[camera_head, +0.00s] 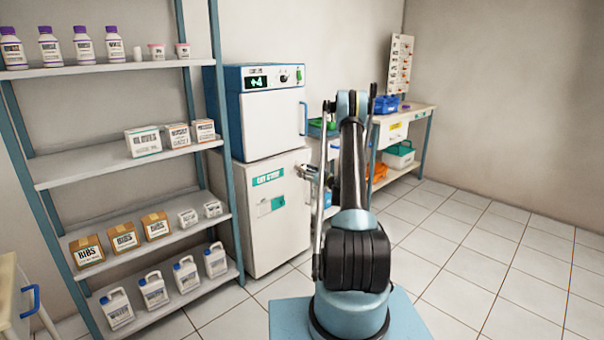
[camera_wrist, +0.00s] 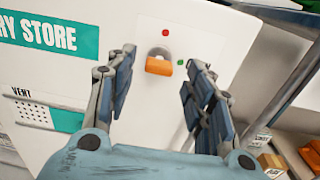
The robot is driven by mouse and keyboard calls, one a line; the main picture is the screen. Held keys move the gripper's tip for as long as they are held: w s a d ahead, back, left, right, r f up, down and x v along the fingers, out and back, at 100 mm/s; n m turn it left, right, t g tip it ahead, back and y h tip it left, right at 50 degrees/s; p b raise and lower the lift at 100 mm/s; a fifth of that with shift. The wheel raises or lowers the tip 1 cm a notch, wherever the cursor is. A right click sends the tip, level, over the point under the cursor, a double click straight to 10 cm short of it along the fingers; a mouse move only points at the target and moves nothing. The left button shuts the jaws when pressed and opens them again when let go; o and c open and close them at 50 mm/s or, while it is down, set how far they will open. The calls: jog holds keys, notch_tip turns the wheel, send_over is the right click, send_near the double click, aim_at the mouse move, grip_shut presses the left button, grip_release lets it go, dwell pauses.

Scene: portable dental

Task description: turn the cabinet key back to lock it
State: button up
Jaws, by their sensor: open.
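The white cabinet (camera_head: 275,234) with a "DRY STORE" label stands below the blue and white appliance. In the wrist view its door (camera_wrist: 145,22) fills the left and middle. An orange key (camera_wrist: 159,67) sits in a silver lock (camera_wrist: 159,51) on that door. A red dot (camera_wrist: 166,32) is above the lock and a green dot (camera_wrist: 182,63) is to its right. My gripper (camera_wrist: 161,80) is open, one finger on each side of the key in the picture. No contact with the key shows. In the head view, the key cannot be made out near my gripper.
The blue and white appliance (camera_head: 262,115) rests on the cabinet. A shelf rack (camera_head: 110,168) with bottles and boxes stands at left. A workbench (camera_head: 405,118) with bins is behind my arm. The tiled floor (camera_head: 480,260) at right is clear.

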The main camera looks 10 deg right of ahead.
jog(key=shift+x, duration=1.6)
jog(key=c, duration=1.1)
